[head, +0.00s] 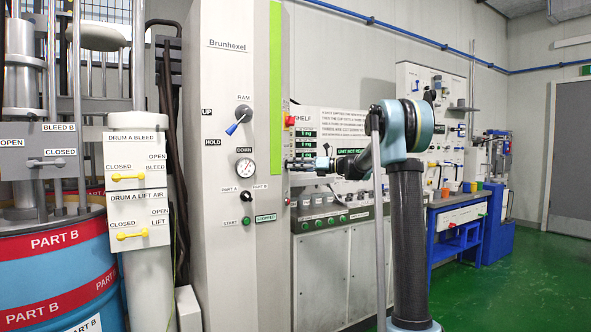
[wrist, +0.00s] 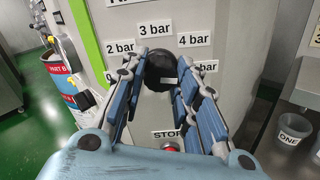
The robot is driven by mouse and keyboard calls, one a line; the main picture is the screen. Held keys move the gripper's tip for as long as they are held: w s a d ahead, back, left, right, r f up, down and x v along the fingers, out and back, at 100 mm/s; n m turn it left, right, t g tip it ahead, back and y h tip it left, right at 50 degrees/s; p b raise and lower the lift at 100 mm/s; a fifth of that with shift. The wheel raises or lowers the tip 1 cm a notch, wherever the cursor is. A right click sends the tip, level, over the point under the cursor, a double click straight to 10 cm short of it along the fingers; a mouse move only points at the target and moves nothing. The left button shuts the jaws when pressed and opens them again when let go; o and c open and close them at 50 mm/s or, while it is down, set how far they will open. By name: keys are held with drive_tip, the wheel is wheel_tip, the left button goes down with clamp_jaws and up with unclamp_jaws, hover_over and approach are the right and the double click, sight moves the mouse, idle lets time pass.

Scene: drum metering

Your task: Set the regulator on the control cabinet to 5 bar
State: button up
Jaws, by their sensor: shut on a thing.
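The control cabinet (head: 222,130) is a tall pale column marked Brunhexel, with a green stripe on its side. In the wrist view, the cabinet side (wrist: 215,15) carries a round black regulator knob (wrist: 159,68). A 2 bar label (wrist: 121,48) is to its upper left, a 3 bar label (wrist: 155,31) above, and a 4 bar label (wrist: 195,40) to its upper right. Lower labels are mostly covered by my fingers. My gripper (wrist: 160,80) is shut on the knob, its blue pads on both sides. The knob's pointer cannot be made out. In the head view my gripper (head: 300,165) reaches the cabinet's right side.
A red stop button (wrist: 168,146) sits below the knob. A Part B drum (head: 60,265) stands at left. Green floor (head: 520,285) is clear at right.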

idle(0.5)
drive_tip(key=o, duration=1.1)
drive_tip(key=d, duration=0.4)
drive_tip(key=s+d, duration=0.1)
drive_tip(key=d, duration=0.3)
drive_tip(key=s+d, duration=0.1)
drive_tip(key=d, duration=0.2)
drive_tip(key=shift+s+d, duration=0.1)
drive_tip(key=shift+d, duration=0.3)
